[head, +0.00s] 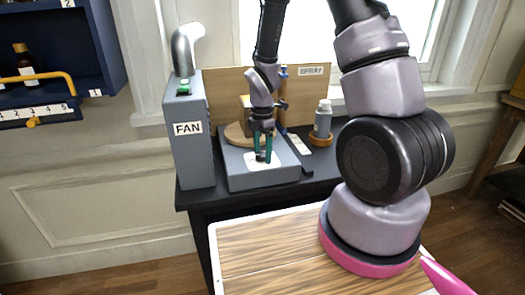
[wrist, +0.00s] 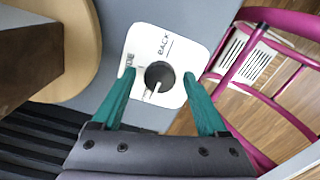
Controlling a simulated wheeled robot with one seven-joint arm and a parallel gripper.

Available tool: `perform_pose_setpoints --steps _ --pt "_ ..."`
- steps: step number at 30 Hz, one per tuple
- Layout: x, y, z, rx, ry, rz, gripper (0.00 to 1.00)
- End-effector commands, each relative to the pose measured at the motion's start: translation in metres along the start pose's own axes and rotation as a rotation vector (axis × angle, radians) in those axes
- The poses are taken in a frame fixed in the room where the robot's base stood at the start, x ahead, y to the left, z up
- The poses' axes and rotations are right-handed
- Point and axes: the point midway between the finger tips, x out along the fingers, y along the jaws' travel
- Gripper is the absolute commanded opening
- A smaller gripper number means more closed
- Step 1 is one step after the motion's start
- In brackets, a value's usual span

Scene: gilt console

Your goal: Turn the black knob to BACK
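The black knob (wrist: 159,75) sits on a white label plate (wrist: 178,48) and is seen from above in the wrist view. BACK is printed above the knob in that view, beside a short line. Another word, which looks like SIDE, is to the upper left, and a third, unreadable word is at the lower left. The knob's white mark points down and slightly left, away from BACK. My gripper (wrist: 159,76) is open, with one green finger on each side of the knob and gaps visible. In the head view my gripper (head: 263,156) is over the grey box (head: 262,179); the knob is hidden there.
A grey FAN unit (head: 187,140) stands left of the box on the black table (head: 330,171). A round wooden piece (head: 236,136) is behind my gripper. A grey bottle (head: 322,120) stands at the right, before the SPRAY board (head: 223,86). A pink chair-like frame (wrist: 236,72) shows beyond the table edge.

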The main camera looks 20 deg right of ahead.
Motion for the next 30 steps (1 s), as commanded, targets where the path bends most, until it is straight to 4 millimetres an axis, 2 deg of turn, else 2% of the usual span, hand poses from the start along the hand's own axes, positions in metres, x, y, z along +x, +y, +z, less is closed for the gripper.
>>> perform_pose_setpoints --steps 1,5,6,17,30 --pt "-0.0001 0.0000 0.0001 0.000 0.000 0.000 0.55" --pt "-0.0002 0.0000 0.0001 0.000 0.000 0.000 0.06" --pt "-0.0002 0.0000 0.0001 0.000 0.000 0.000 0.00" --pt "-0.0005 0.0000 0.0003 0.059 0.000 0.000 0.00" --pt "-0.0006 -0.0009 0.0003 0.403 0.000 0.001 0.00"
